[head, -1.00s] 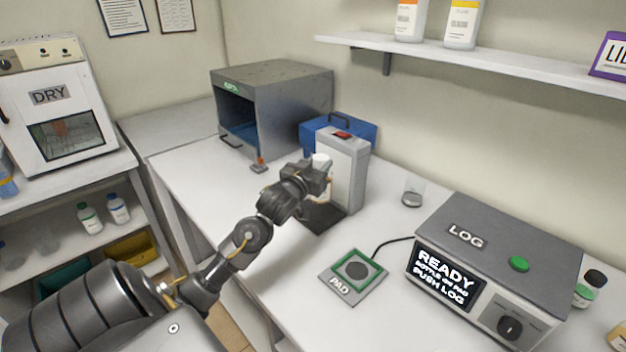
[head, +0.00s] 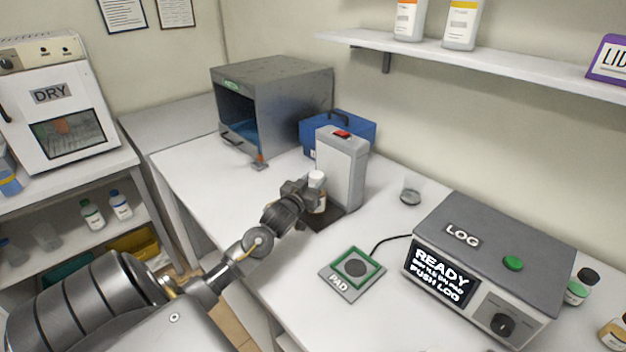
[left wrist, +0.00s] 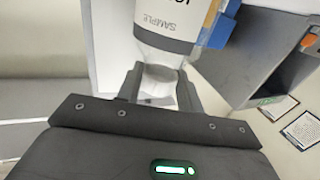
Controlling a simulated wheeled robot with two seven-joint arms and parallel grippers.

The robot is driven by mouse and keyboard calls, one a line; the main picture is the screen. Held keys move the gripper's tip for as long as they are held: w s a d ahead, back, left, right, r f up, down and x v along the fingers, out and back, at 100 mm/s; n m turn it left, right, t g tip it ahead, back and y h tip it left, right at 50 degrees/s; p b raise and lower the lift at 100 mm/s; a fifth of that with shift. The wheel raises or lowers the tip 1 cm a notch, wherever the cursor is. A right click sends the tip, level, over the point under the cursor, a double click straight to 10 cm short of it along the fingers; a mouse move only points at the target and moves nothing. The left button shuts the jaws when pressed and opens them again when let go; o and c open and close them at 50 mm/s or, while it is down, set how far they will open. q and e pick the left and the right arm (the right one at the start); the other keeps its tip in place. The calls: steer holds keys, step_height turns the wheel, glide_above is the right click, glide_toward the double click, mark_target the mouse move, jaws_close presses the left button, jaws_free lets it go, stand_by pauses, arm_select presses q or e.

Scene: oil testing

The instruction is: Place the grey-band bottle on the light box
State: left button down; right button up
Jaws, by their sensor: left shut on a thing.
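My left gripper (head: 303,191) is shut on the white-capped bottle (head: 316,180) in the head view. The left wrist view shows the bottle (left wrist: 166,22) with a SAMPLE label and a grey band, its neck and cap end between the fingers (left wrist: 160,88). The light box (head: 342,172) is a pale upright panel with a red switch on top and a dark base plate (head: 328,219). The bottle is upright in front of the panel, over the base plate. My gripper hides part of it, and I cannot tell whether its bottom touches the plate. My right gripper is out of view.
A green-framed pad (head: 354,268) is wired to the LOG box (head: 490,255). A clear beaker (head: 410,191) stands right of the panel. Behind are a blue case (head: 352,131) and an open grey cabinet (head: 285,100). The tabletop left of the light box is clear.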

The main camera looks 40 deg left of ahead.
arm_select(q)
steer(key=c, duration=1.3)
jaws_free()
steer(key=shift+f, duration=0.1)
steer(key=o, duration=0.4)
steer(key=b+v, duration=0.2)
steer(key=v, duration=1)
steer(key=shift+b, duration=0.3)
